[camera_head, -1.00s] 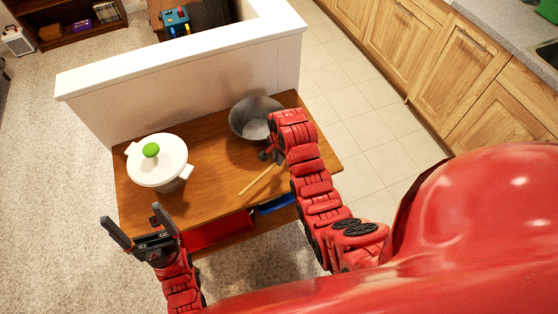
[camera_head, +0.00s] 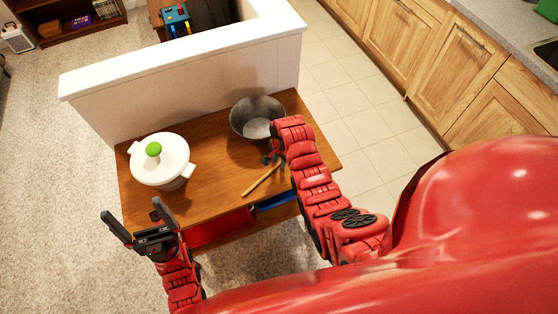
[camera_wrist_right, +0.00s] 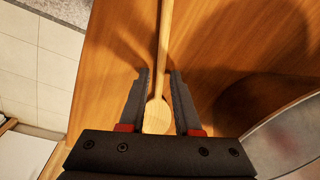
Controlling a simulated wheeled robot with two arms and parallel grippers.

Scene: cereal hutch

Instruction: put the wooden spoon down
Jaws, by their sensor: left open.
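The wooden spoon (camera_head: 262,180) shows low over the front right part of the wooden table (camera_head: 215,195), its handle pointing to the front left. I cannot tell whether the spoon touches the tabletop. My left gripper (camera_head: 140,221) is open and empty at the table's front left.
A white lidded pot (camera_head: 160,160) with a green knob stands on the table's left. A grey metal bowl (camera_head: 257,117) stands behind my right gripper. A red bin (camera_head: 220,226) and a blue bin (camera_head: 277,201) sit below the tabletop. A low white wall (camera_head: 190,85) borders the back.

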